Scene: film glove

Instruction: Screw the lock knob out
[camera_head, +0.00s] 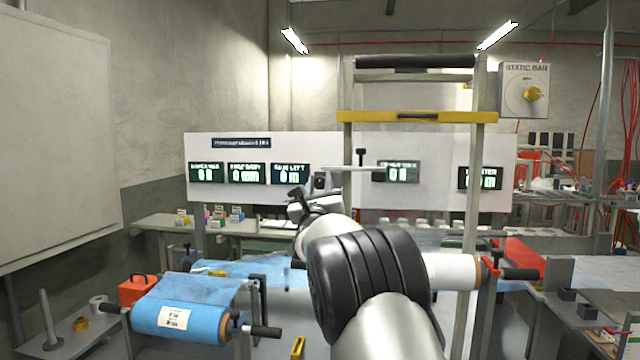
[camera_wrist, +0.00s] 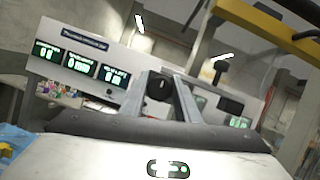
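A black round knob (camera_head: 320,180), which looks like the lock knob, sits at the left end of a pale horizontal bar (camera_head: 352,169). In the wrist view the knob (camera_wrist: 158,87) shows between my two grey fingers, nearer the left one. My gripper (camera_head: 299,194) is just left of and below the knob in the head view, partly hidden by my own wrist. In the wrist view my gripper (camera_wrist: 164,92) has its fingers apart with a gap between them. I see no clear contact with the knob.
A black T-shaped handle (camera_head: 361,157) stands up from the bar, right of the knob. A white panel with green displays (camera_head: 247,173) stands behind. A yellow crossbar (camera_head: 417,116) spans the frame above. A blue film roll (camera_head: 178,318) is at the lower left.

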